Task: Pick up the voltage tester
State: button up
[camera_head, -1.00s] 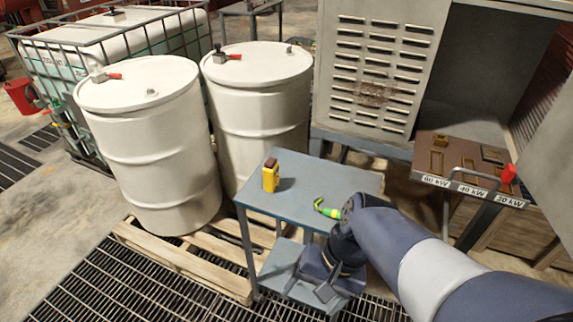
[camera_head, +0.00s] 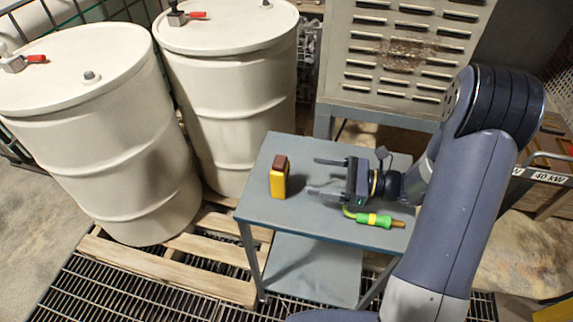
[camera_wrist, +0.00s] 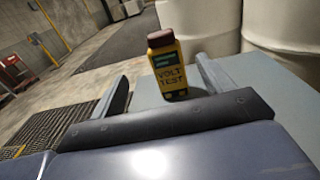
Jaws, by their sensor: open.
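The voltage tester (camera_head: 279,177) is a yellow block with a dark red-brown top. It stands upright on the left part of the blue-grey cart top (camera_head: 255,209). In the wrist view the tester (camera_wrist: 168,65) shows "VOLT TEST" on its face and a small greenish screen, ahead of and between my spread fingers. My gripper (camera_head: 312,177) is open, fingers pointing left at the tester, with a small gap between them. In the wrist view my gripper (camera_wrist: 160,82) frames the tester, nearer the right finger in the picture. Nothing is held.
A green and yellow tool with a copper-coloured end (camera_head: 374,218) lies on the cart just below my gripper. Two white drums (camera_head: 105,140) stand on a wooden pallet (camera_head: 150,275) to the left. A louvred grey cabinet (camera_head: 400,60) stands behind the cart.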

aim_at(288, 170)
jog(key=shift+w+f, duration=0.2)
jog(key=shift+w, duration=0.25)
jog(key=shift+w+a+m, duration=0.1)
jog(key=shift+a+m, duration=0.1)
jog(key=shift+m, duration=0.1)
jog(key=a, duration=0.1)
jog(key=a+p, duration=0.1)
jog(key=a, duration=0.3)
jog(key=shift+w+a, duration=0.1)
jog(key=shift+w, duration=0.15)
jog(key=a, duration=0.1)
jog(key=a+p, duration=0.1)
jog(key=a, duration=0.3)
jog(key=shift+w+f+p, duration=0.1)
jog(key=shift+f+p, duration=0.2)
jog(key=shift+p, duration=0.1)
jog(key=c, duration=1.2)
